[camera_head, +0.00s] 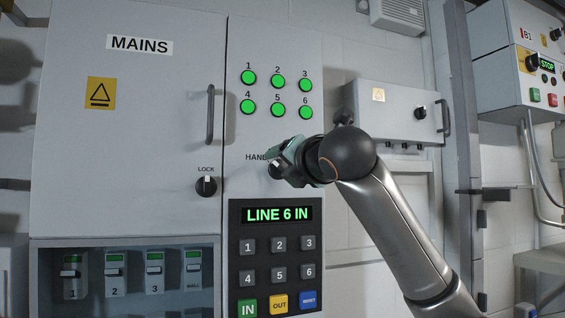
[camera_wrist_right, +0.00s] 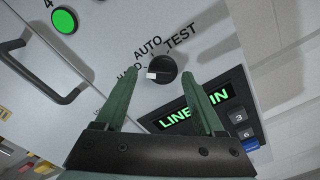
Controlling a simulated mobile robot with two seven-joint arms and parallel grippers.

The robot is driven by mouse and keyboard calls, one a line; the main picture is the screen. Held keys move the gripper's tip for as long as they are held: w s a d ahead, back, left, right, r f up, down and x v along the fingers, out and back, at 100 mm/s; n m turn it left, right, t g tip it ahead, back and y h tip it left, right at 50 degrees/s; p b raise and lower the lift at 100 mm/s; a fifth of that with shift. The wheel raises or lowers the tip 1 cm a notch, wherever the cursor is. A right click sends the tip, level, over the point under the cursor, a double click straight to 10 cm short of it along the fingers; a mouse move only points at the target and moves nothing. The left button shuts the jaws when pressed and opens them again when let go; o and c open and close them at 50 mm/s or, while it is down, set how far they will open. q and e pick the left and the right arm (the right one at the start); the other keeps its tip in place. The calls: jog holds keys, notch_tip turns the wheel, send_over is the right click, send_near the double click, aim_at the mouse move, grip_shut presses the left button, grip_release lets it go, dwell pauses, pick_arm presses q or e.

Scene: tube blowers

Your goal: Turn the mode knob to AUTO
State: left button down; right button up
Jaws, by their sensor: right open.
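The mode knob (camera_wrist_right: 164,68) is a round black knob on the grey panel, with the labels HAND, AUTO and TEST around it. Its white mark is on the left side, toward HAND, which one finger partly covers. My right gripper (camera_wrist_right: 159,71) is open, its green fingertips on either side of the knob in the picture. I cannot tell whether they touch it. In the head view the right gripper (camera_head: 284,164) is at the knob and hides most of it, along with AUTO and TEST. My left gripper is not in view.
Below the knob is a keypad (camera_head: 236,228) whose display reads LINE 6 IN. Several lit green lamps (camera_head: 278,82) are above. The MAINS door (camera_head: 130,150) with its handle (camera_head: 210,115) and LOCK knob (camera_head: 206,187) is to the left. A smaller box (camera_head: 392,112) is to the right.

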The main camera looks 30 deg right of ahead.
jog(key=shift+w+d, duration=0.15)
jog(key=shift+w, duration=0.45)
jog(key=c, duration=0.6)
jog(key=shift+s+r, duration=0.1)
jog(key=shift+r, duration=0.05)
grip_shut()
